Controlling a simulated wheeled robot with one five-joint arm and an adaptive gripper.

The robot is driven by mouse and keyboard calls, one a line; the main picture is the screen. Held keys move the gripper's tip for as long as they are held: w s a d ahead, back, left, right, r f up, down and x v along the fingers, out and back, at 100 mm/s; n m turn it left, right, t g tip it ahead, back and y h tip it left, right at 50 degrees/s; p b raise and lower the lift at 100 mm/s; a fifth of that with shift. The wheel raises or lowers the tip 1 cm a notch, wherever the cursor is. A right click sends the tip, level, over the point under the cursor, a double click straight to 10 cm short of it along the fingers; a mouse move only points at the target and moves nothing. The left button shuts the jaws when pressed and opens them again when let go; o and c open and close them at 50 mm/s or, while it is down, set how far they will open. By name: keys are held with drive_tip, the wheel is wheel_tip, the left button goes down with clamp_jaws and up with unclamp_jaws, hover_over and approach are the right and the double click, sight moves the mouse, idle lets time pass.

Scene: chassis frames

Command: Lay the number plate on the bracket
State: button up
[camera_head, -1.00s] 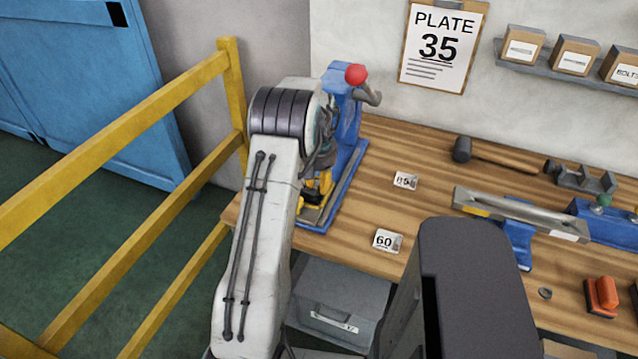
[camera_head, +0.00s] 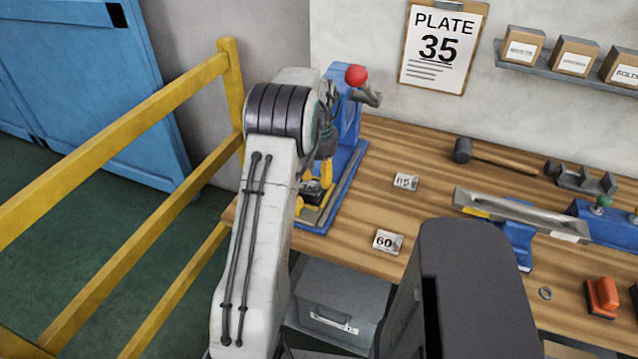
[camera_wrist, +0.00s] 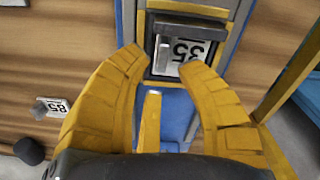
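A small white number plate reading 35, upside down in the wrist view (camera_wrist: 190,52), lies in a dark-framed holder (camera_wrist: 150,24) on a blue press (camera_head: 347,115). A grey tab stands at the plate's left side. My gripper (camera_wrist: 166,70) has its yellow fingers spread, one tip on each side of the holder's near edge, with nothing clearly between them. In the head view my gripper (camera_head: 313,188) is over the press base, partly hidden by my arm. I cannot tell for certain which part is the bracket; a long grey metal piece (camera_head: 545,222) rests on blue supports at right.
Two other plates lie on the bench: one reading 60 (camera_head: 387,241) and one (camera_head: 405,182) that looks like 85. A clipboard (camera_head: 441,45) reads PLATE 35. A hammer (camera_head: 490,156) lies at the back. A yellow railing (camera_head: 130,105) stands at left.

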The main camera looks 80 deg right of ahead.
sight(319, 184)
wheel_tip(319, 184, up, 8)
drive_tip(key=shift+a+r, duration=0.15)
drive_tip(key=shift+r, duration=0.1)
